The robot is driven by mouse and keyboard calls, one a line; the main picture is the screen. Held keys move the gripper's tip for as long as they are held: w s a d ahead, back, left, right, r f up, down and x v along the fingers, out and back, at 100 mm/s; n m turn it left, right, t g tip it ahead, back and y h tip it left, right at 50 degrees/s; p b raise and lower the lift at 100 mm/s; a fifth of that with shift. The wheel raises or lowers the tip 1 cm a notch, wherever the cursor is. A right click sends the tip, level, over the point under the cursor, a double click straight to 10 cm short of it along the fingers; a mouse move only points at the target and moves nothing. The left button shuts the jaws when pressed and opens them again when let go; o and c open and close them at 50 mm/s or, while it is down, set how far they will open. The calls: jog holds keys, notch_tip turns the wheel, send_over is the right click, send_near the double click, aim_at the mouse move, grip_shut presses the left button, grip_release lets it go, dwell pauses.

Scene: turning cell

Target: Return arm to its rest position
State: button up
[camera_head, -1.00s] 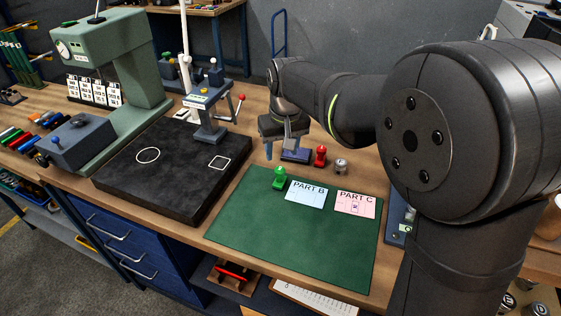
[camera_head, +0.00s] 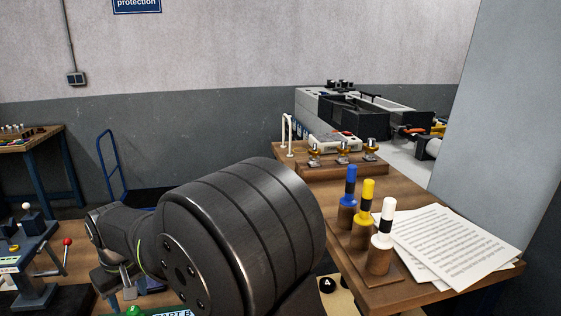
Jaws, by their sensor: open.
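My arm reaches from the bottom centre towards the lower left, with its large dark joint in front. My gripper (camera_head: 113,292) is at the lower left, pointing down over the bench. It is small and partly cut off by my own arm and the picture's edge. Its jaws are open, and I make out nothing held between them. Just right of and below it, the top of a green stamp (camera_head: 133,310) shows at the bottom edge. Most of the green mat and its cards is out of view or hidden behind my arm.
A wooden side bench (camera_head: 422,291) at right carries a rack of blue, yellow and white-topped tools (camera_head: 369,198), loose papers (camera_head: 450,240) and a wooden block with metal pieces (camera_head: 343,168). A lathe-like machine (camera_head: 350,110) stands behind. A red-knobbed lever (camera_head: 66,255) stands left of my gripper.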

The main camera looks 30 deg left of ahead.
aim_at(132, 308)
jog(key=f, duration=0.4)
jog(key=a+f, duration=0.1)
jog(key=f, duration=0.2)
notch_tip(132, 308, up, 2)
jog(key=shift+r, duration=0.85)
